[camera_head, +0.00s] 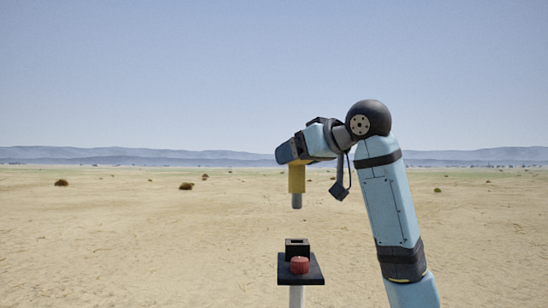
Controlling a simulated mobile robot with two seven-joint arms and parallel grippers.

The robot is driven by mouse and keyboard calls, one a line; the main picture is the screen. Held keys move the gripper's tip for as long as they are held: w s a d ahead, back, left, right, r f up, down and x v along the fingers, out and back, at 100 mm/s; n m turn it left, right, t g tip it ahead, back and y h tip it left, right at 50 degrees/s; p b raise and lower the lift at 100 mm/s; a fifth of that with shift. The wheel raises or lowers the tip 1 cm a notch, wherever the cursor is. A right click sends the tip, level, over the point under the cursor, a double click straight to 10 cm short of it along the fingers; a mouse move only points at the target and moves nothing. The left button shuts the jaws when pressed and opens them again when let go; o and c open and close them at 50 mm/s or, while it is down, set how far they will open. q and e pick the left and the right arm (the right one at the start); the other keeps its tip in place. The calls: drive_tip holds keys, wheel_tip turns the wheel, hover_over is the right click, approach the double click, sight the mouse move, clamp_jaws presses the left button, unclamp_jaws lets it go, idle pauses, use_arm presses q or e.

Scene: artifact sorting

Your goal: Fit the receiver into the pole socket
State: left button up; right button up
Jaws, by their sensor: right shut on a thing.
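My right gripper (298,160) hangs above the pole, shut on the receiver (297,179). The receiver has a yellow upper body and a grey cylindrical lower end pointing down. It looks roughly upright. The pole socket (297,247) is a black block with an opening in its top, on a black plate (312,276) atop a pale pole (296,297). The receiver's lower end appears above the socket in the picture, with a clear gap between them. Exact depth alignment cannot be told. The fingertips are mostly hidden. My left gripper is not in view.
A ribbed red knob (299,265) sits on the near part of the plate, in front of the socket. Flat sandy ground with a few distant shrubs (186,186) surrounds the pole. The space left of the pole is clear.

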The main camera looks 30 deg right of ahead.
sight(304, 179)
drive_tip(key=shift+w+r, duration=0.15)
drive_tip(key=shift+w, duration=0.1)
drive_tip(key=shift+s+r, duration=0.15)
drive_tip(key=shift+s, duration=0.35)
drive_tip(key=shift+w+f+b, duration=0.15)
drive_tip(key=shift+f+b, duration=0.4)
drive_tip(key=shift+f, duration=0.25)
wheel_tip(304, 179, down, 2)
drive_tip(key=shift+f+b, duration=0.25)
drive_tip(key=shift+b, duration=0.5)
drive_tip(key=shift+f+b, duration=0.4)
drive_tip(key=shift+f, duration=0.55)
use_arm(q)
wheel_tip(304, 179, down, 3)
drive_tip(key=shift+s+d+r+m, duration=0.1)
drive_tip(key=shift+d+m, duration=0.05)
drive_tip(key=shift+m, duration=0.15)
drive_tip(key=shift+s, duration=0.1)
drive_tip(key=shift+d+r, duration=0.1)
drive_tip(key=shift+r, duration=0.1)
use_arm(e)
drive_tip(key=shift+r, duration=0.1)
